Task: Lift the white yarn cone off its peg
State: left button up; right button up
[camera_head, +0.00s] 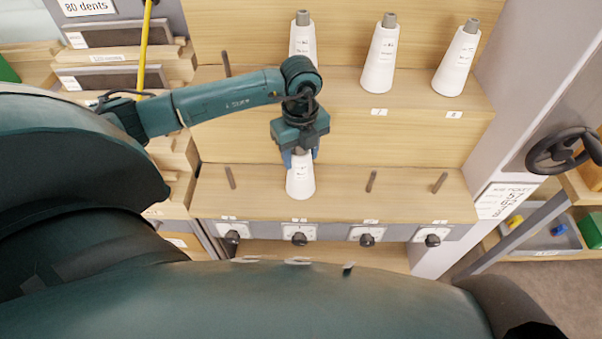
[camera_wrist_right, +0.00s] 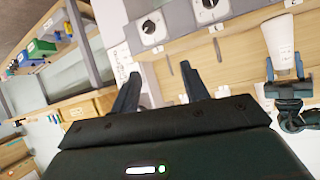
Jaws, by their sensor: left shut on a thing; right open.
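A white yarn cone (camera_head: 300,182) with a grey top stands upright at the lower shelf, in the second place from the left. My left gripper (camera_head: 301,155) comes down from above and is shut on the top of this cone. The cone hides any peg inside it, and I cannot tell whether its base touches the shelf. The same cone (camera_wrist_right: 281,45) shows at the right of the right wrist view, with my left gripper (camera_wrist_right: 288,88) on it. My right gripper (camera_wrist_right: 157,85) is open and empty, its two fingers apart.
Three more white cones stand on the upper shelf (camera_head: 430,105): left (camera_head: 303,42), middle (camera_head: 380,60) and right (camera_head: 456,62). Bare pegs stand on the lower shelf at left (camera_head: 230,178) and right (camera_head: 371,181). Black knobs (camera_head: 299,239) line the front panel. A handwheel (camera_head: 556,152) is at right.

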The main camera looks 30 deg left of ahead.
pick_arm(q)
jog(key=shift+r+p, duration=1.4)
jog(key=shift+r, duration=0.55)
notch_tip(320, 180, up, 7)
jog(key=p, duration=0.5)
pick_arm(e)
jog(key=shift+s+d+r+g+h, duration=0.25)
jog(key=shift+d+r+g+h, duration=0.1)
jog(key=shift+d+r, duration=0.25)
jog(key=shift+s+d+r+g+h, duration=0.25)
jog(key=shift+d+r+h, duration=0.1)
jog(key=shift+d+r, duration=0.25)
